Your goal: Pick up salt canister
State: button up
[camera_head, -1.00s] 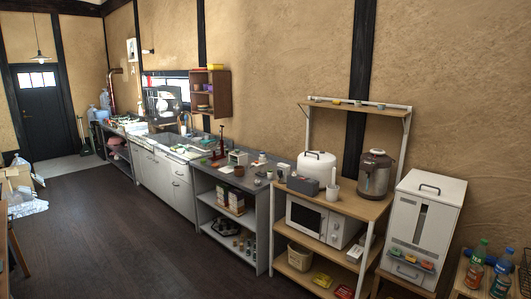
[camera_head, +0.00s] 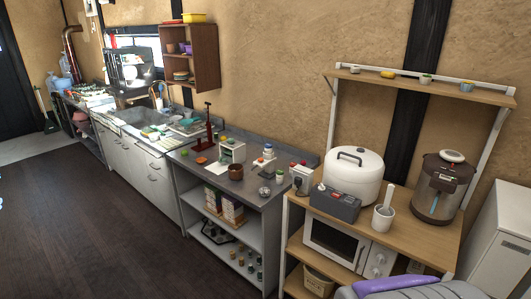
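I cannot single out the salt canister for certain at this size. Small containers stand on the grey counter (camera_head: 222,178): a white one with a blue band (camera_head: 265,160), a brown pot (camera_head: 236,172), a glass jar (camera_head: 265,192) and a white box with green items on top (camera_head: 231,151). Several small jars (camera_head: 246,262) stand on the lower shelf below. My gripper's fingers are not in view.
A wooden rack (camera_head: 405,223) at right holds a white rice cooker (camera_head: 352,177), a dark grey box (camera_head: 335,203), a mortar (camera_head: 382,217), a water boiler (camera_head: 441,188) and a microwave (camera_head: 335,244). Dark floor (camera_head: 80,230) at left is clear.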

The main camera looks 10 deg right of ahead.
aim_at(268, 147)
jog(key=i+j+z, duration=0.1)
jog(key=i+j, duration=0.25)
jog(key=i+j+z, duration=0.15)
jog(key=i+j, duration=0.15)
jog(key=i+j+z, duration=0.1)
jog(key=i+j, duration=0.2)
jog(key=j, duration=0.15)
jog(key=i+j+z, duration=0.15)
jog(key=i+j, duration=0.15)
jog(key=i+j+z, duration=0.1)
jog(key=i+j, duration=0.15)
jog(key=j, duration=0.3)
jog(key=i+j+z, duration=0.15)
jog(key=j, duration=0.3)
jog(key=i+j+z, duration=0.1)
jog(key=i+j, duration=0.2)
jog(key=j, duration=0.2)
jog(key=i+j+z, duration=0.15)
jog(key=j, duration=0.35)
jog(key=i, duration=0.05)
